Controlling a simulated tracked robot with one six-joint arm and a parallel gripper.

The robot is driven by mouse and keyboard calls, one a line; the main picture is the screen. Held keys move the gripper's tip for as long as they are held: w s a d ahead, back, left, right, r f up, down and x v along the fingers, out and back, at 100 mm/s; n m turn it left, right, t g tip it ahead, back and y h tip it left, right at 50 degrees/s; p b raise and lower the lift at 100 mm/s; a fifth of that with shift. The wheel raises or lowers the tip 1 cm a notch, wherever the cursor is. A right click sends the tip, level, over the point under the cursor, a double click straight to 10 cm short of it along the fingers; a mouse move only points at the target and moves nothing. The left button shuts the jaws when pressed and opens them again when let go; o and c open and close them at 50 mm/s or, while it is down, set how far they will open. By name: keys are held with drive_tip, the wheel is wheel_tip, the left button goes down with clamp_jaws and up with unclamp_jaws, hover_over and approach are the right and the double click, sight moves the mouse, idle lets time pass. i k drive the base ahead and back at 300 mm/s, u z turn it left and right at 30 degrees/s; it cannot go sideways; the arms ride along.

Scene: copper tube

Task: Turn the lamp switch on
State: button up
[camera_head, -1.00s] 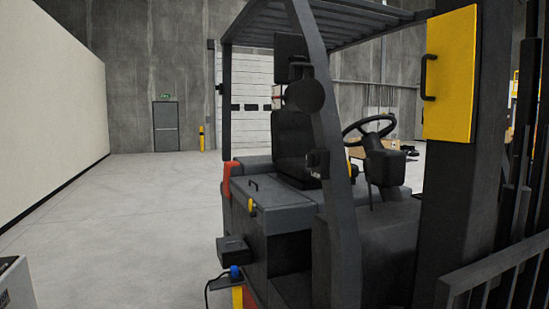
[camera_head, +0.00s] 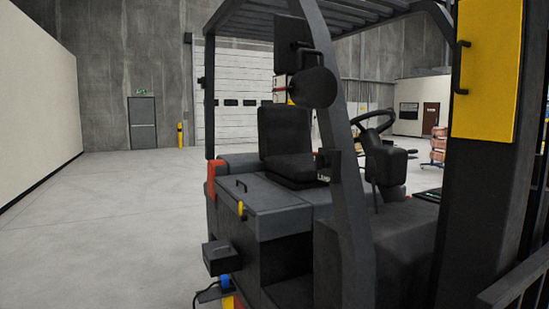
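A small dark box (camera_head: 328,164) is fixed to the forklift's slanted front post, level with the seat. A label reading "LAMP" (camera_head: 323,177) shows at its lower edge. The box is small in the picture, and I cannot tell the position of any switch on it. My gripper is not in view.
The dark forklift (camera_head: 285,215) fills the middle and right, with its seat (camera_head: 287,140), steering wheel (camera_head: 374,120) and yellow panel (camera_head: 487,70). A blue plug with a cable (camera_head: 225,281) sits low at its side. Open concrete floor (camera_head: 110,220) lies to the left.

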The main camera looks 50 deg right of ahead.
sight(321, 160)
drive_tip(key=u, duration=0.1)
drive_tip(key=i, duration=0.85)
drive_tip(key=z, duration=0.15)
